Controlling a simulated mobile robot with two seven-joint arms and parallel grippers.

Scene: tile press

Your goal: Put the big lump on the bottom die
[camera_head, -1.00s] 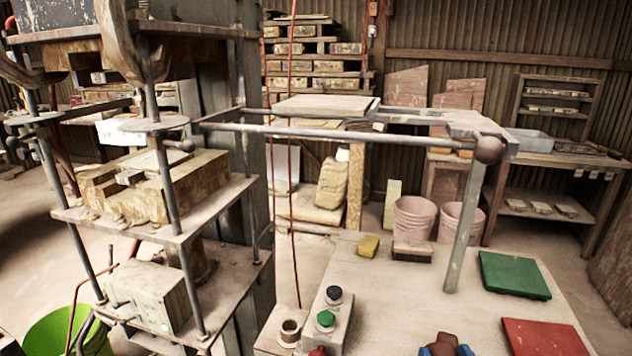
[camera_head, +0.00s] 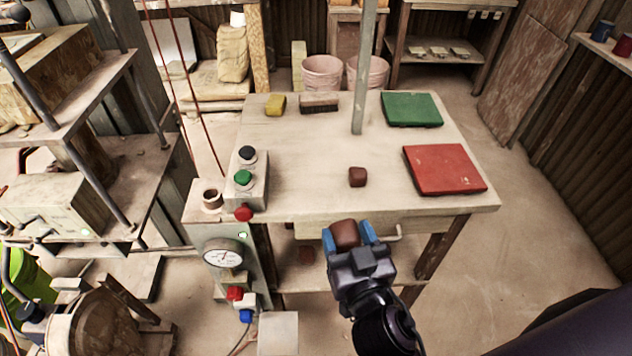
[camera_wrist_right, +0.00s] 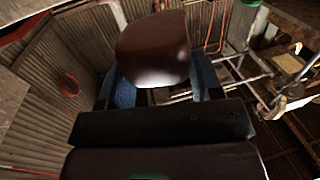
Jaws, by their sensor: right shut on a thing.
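A reddish-brown lump (camera_head: 345,234) is clamped between the blue fingertips of my right gripper (camera_head: 347,238), in front of the table's near edge. In the right wrist view the lump (camera_wrist_right: 152,48) is large and dark brown, between the blue fingers. A smaller brown lump (camera_head: 357,177) lies on the tabletop. The press stands at the left; a wooden block (camera_head: 38,68) on its middle plate is cut by the picture's edge. I cannot tell whether the bottom die shows there. My left gripper is out of view.
The table (camera_head: 300,150) bears a red tile (camera_head: 444,169), a green tile (camera_head: 411,109), a yellow sponge (camera_head: 275,105), a brush (camera_head: 319,103) and an upright post (camera_head: 363,70). A button box (camera_head: 250,180) and gauge panel (camera_head: 222,258) stand between table and press.

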